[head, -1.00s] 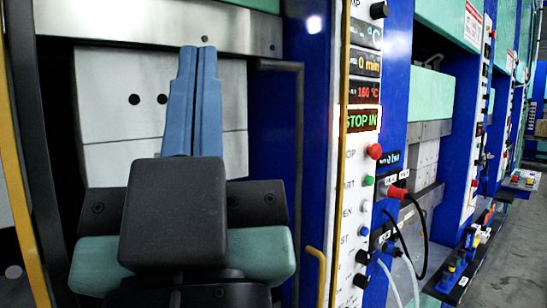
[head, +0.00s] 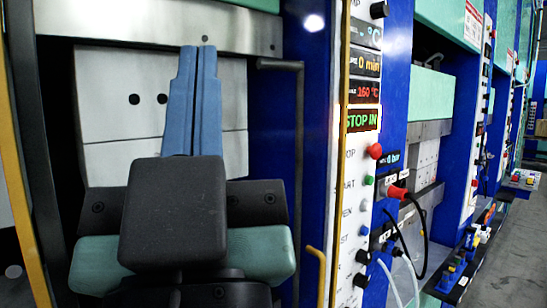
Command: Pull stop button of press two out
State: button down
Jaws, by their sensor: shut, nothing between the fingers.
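My gripper (head: 200,65) is in front of the nearest press, its two blue fingers pointing up and shut together with nothing between them. To its right is the white control panel (head: 352,200) of that press, seen at a slant. Its red stop button (head: 375,151) sticks out beside lettering that ends in "OP". A lit display (head: 362,120) above it reads "STOP IN". A green button (head: 368,180) sits just below. My gripper is well left of the buttons and touches none. I cannot read a press number here.
A yellow handle (head: 317,262) and a dark vertical bar (head: 299,150) stand between my gripper and the panel. A red plug with a black cable (head: 398,192) juts out right of the panel. More presses (head: 480,130) line the right side, with grey floor (head: 508,270) beside them.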

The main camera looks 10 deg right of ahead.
aim_at(375, 152)
jog(key=i+l, duration=0.15)
jog(key=l, duration=0.2)
jog(key=i+l+z, duration=0.1)
jog(key=l, duration=0.3)
jog(key=i+l, duration=0.3)
jog(key=i+l+z, duration=0.1)
jog(key=l, duration=0.3)
jog(key=i, duration=0.05)
